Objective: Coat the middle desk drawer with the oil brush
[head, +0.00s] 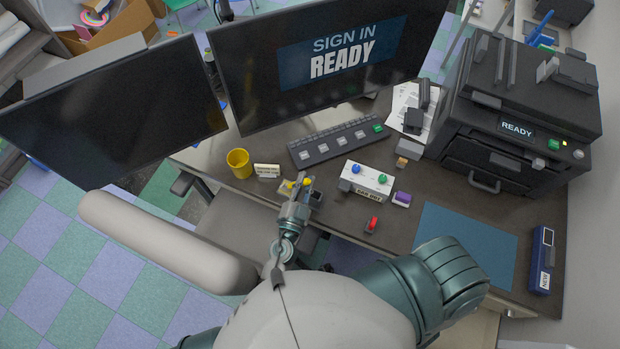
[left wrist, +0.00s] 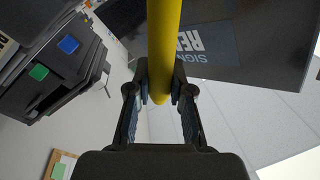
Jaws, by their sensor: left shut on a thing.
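My left gripper (head: 298,188) is over the front edge of the desk in the head view, left of the white button box. It is shut on a yellow rod, which looks like the handle of the oil brush (left wrist: 164,45). In the left wrist view the rod sits between the two fingers of the left gripper (left wrist: 160,88). The brush's bristles cannot be made out. The middle desk drawer cannot be made out; the space under the desk is mostly hidden by the desktop and my body. My right gripper does not show.
The desk (head: 350,222) carries a yellow cup (head: 239,163), a keyboard (head: 340,142), the white button box (head: 367,179), a red item (head: 372,224) and a blue mat (head: 466,242). A printer (head: 520,115) stands at right. A chair armrest (head: 165,240) is at left.

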